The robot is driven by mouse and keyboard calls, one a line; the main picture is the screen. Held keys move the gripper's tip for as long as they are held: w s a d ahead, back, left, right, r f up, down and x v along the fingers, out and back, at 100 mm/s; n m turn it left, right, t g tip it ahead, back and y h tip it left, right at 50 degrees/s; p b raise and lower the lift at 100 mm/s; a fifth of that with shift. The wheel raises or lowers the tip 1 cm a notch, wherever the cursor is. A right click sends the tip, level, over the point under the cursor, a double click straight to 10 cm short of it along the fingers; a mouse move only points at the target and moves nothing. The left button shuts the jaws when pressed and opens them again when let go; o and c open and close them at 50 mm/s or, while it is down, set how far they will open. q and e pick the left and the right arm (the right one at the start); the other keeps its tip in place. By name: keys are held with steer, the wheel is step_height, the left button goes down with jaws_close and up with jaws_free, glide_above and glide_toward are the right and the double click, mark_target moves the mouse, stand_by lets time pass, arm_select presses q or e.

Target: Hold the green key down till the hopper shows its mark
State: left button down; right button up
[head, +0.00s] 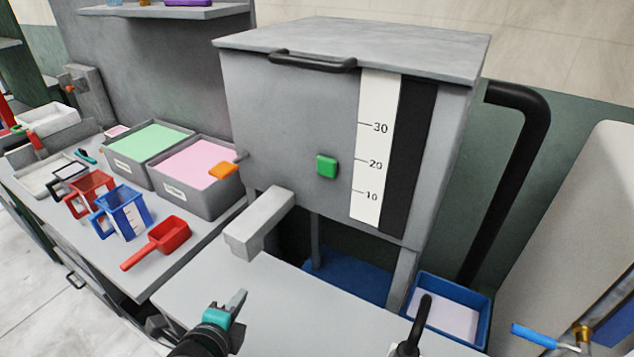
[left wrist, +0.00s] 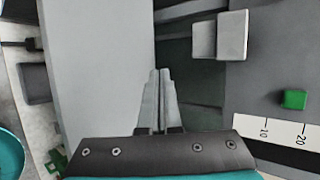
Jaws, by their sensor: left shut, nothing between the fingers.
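The hopper (head: 290,110) is a large grey box with a lid and a black handle. Its green key (head: 326,166) sits on the front face, left of a white scale (head: 376,150) marked 10, 20 and 30. A dark strip (head: 414,155) runs beside the scale; I see no level in it. My left gripper (head: 240,297) is shut and empty, below and left of the key and well apart from it. In the left wrist view the closed fingers (left wrist: 157,80) point ahead, with the green key (left wrist: 293,99) at the right.
A grey block (head: 258,222) juts out below the hopper's front. Left stand bins of green (head: 150,139) and pink (head: 187,163) material, a blue jug (head: 124,212) and a red scoop (head: 160,241). A blue tray (head: 484,308) stands at right. The near counter (head: 290,320) is clear.

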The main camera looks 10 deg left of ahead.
arm_select(q)
steer(key=w+d+r+m+t+h+p, duration=0.1)
steer(key=d+r+m+t+h, duration=0.1)
steer(key=r+m, duration=0.7)
steer(key=w+d+r+m+t+h+p, duration=0.1)
steer(key=d+r+m+t+h+p, duration=0.1)
steer(key=d+r+m+h, duration=0.3)
step_height(320, 180, up, 4)
steer(key=m, duration=0.7)
steer(key=shift+w+d+t, duration=0.15)
steer(key=shift+t, duration=0.15)
steer(key=p, duration=0.2)
glide_toward(325, 168)
steer(key=x, duration=0.6)
steer(key=shift+w+d, duration=0.2)
steer(key=shift+w, duration=0.15)
steer(key=shift+w, duration=0.1)
